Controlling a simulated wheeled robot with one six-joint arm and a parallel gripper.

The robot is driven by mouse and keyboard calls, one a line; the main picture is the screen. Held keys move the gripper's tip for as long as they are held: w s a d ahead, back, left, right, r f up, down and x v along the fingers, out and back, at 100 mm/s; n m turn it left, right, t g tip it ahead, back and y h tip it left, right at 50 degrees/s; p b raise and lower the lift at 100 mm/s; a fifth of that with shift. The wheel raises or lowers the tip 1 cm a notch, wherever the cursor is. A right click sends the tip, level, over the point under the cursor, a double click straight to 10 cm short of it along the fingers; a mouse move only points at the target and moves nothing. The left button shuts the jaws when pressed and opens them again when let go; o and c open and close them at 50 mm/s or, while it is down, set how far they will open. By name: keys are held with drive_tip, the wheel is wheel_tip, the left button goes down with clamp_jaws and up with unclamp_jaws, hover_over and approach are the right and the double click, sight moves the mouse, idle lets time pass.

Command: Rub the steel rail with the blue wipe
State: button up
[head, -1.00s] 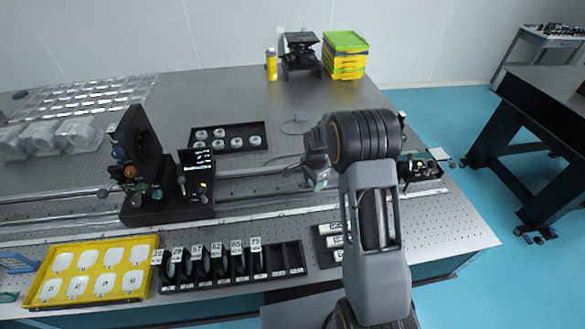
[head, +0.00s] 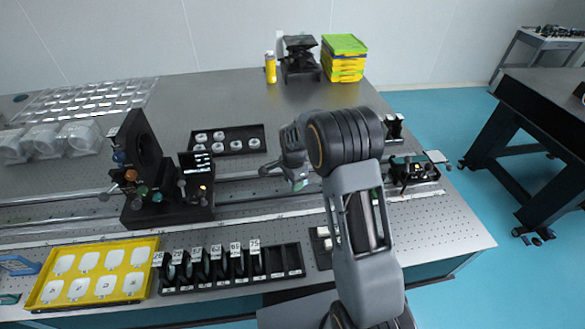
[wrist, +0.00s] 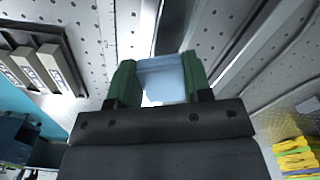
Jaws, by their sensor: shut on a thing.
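My gripper (head: 298,185) is over the optical table, at the steel rail. The steel rail (head: 240,196) runs left to right across the table and passes behind my arm. In the wrist view the green fingers of my gripper (wrist: 155,78) are shut on the pale blue wipe (wrist: 163,80), which spans the space between them. The rail shows in the wrist view as a long grey bar (wrist: 190,35) just beyond the fingertips. I cannot tell whether the wipe touches it. In the head view my arm hides part of the rail, and the wipe is not clearly visible.
A black optical mount (head: 145,165) stands on the rail to the left. A black tray with white discs (head: 258,135) lies behind the rail. A yellow tray (head: 150,262) and a black slotted rack (head: 293,257) lie in front. Small devices (head: 412,172) stand right of my arm.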

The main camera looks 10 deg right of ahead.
drive_tip(key=shift+r+p, duration=1.4)
drive_tip(key=shift+r, duration=1.15)
